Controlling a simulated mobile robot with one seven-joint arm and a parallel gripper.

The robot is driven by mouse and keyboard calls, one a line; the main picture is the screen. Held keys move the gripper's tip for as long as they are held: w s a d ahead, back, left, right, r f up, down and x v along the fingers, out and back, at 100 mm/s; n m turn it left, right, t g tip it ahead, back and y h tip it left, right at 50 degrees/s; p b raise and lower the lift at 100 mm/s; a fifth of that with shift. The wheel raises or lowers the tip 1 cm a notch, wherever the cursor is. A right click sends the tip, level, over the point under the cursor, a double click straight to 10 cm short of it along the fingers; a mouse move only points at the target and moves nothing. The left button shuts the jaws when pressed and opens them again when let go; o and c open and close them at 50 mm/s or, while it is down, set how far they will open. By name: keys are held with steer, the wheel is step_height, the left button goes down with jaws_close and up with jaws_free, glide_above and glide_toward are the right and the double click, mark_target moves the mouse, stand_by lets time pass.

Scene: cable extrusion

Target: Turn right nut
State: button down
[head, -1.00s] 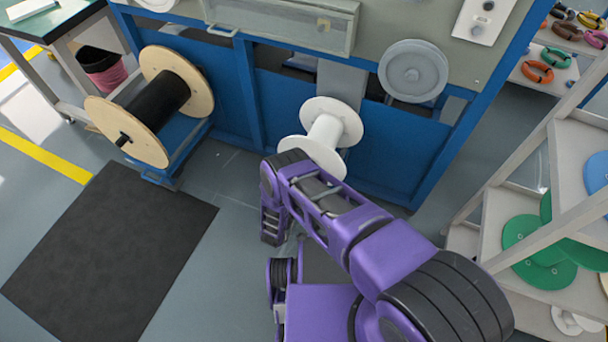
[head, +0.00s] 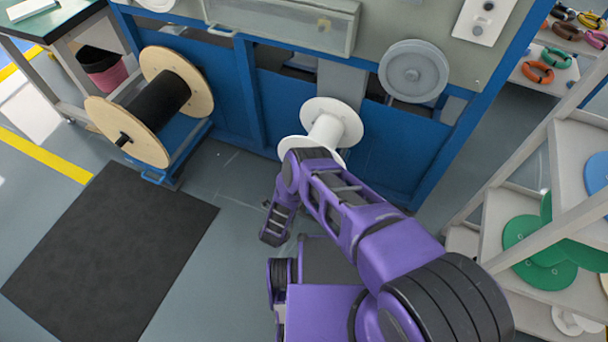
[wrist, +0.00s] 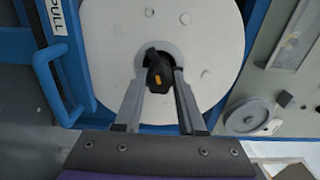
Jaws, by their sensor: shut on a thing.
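The nut (wrist: 159,73) is a black knob with a small orange mark, at the centre of a white round spool flange in the wrist view. My gripper (wrist: 163,76) has its two grey fingers on either side of the nut and is shut on it. The white spool (head: 323,130) shows in the head view, in front of the blue machine. In the head view my arm hides the near part of the spool, and the nut and fingertips cannot be made out.
A blue handle (wrist: 55,85) is left of the flange in the wrist view. A large wooden-flanged reel (head: 127,130) with black cable stands at left in the head view. A shelf (head: 465,240) with green discs is at right. A dark mat (head: 110,255) lies on clear floor.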

steer(key=shift+m, duration=4.8)
steer(key=c, duration=0.5)
jaws_free()
steer(key=shift+s, duration=0.1)
